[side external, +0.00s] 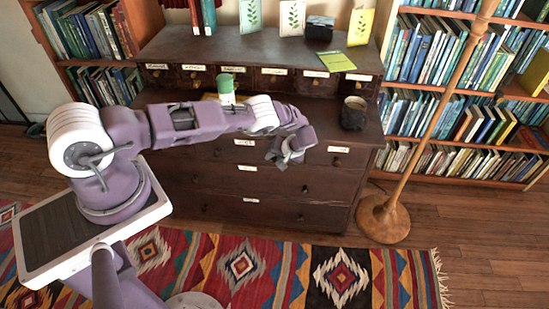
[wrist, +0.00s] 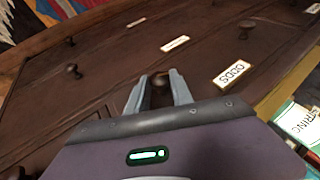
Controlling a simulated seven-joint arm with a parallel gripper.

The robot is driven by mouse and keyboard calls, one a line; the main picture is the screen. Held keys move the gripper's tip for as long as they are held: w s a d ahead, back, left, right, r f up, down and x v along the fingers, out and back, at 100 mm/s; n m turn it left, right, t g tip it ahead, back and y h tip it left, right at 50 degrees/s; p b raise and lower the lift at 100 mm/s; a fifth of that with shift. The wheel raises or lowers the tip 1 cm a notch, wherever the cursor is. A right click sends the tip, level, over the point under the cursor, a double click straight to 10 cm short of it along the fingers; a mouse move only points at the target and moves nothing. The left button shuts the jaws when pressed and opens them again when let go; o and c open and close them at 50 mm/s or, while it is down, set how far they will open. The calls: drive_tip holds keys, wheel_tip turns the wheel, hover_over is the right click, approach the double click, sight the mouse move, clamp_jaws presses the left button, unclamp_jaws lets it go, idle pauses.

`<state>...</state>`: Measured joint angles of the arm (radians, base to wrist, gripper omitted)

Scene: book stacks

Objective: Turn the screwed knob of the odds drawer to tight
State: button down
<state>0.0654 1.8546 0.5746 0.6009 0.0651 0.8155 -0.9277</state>
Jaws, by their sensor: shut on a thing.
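My gripper (wrist: 159,84) is shut on the knob, one grey finger on each side. In the side view my gripper (side external: 287,155) reaches the upper drawer row of the dark chest (side external: 330,215), and the knob there is hidden behind it. I cannot tell from the frames how tight the knob is.
Other drawer knobs (wrist: 73,71) lie on the same front. On the chest stand a green-and-white cup (side external: 226,88) and a dark mug (side external: 354,113). A wooden lamp pole (side external: 430,125) rises to the right, and a patterned rug (side external: 240,265) covers the floor in front.

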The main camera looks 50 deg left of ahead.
drive_tip(key=c, duration=1.1)
unclamp_jaws()
drive_tip(key=v, duration=0.7)
